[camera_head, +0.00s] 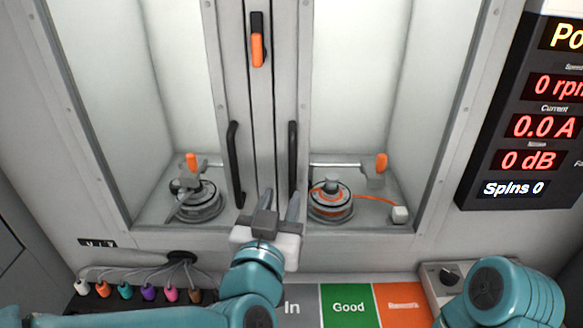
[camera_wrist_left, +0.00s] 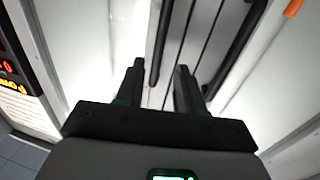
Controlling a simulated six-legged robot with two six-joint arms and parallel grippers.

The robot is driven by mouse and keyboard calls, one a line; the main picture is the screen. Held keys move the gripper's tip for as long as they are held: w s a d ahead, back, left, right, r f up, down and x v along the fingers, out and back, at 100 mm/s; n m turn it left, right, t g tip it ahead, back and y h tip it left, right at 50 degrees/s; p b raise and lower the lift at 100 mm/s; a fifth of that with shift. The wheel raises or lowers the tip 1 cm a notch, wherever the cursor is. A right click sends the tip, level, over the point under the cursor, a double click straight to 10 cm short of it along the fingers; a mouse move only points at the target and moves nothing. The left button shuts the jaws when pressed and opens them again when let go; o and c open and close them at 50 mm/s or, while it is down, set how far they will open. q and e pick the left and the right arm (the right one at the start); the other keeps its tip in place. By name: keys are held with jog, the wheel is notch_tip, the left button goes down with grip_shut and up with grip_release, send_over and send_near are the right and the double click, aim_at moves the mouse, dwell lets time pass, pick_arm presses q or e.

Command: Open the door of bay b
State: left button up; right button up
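Two glazed bays stand side by side; no letter on either is readable, so I cannot tell which is bay b. The left door has a black upright handle (camera_head: 235,165), and the right door has another (camera_head: 293,158). Both doors look shut. My left gripper (camera_head: 280,197) is open and empty, just below the right handle. In the left wrist view, the right door's handle (camera_wrist_left: 161,45) shows between the spread fingers (camera_wrist_left: 160,75), apparently beyond the tips; contact cannot be told. The left door's handle (camera_wrist_left: 235,48) is off to the right. My right gripper is out of view.
A black-and-orange lever (camera_head: 257,42) sits on the centre post. Hub motors stand inside the left (camera_head: 196,203) and right (camera_head: 331,203) bays. A display panel (camera_head: 530,115) is at right. Coloured plugs (camera_head: 148,292) hang at lower left; a green "Good" area (camera_head: 349,307) lies below.

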aim_at(292, 174)
pick_arm(q)
jog(key=w, duration=0.3)
jog(key=w+d+p, duration=0.1)
jog(key=w, duration=0.2)
jog(key=w+d, duration=0.1)
jog(key=w, duration=0.2)
jog(key=shift+p, duration=0.3)
jog(key=shift+s, duration=0.1)
jog(key=shift+c, duration=0.4)
grip_shut()
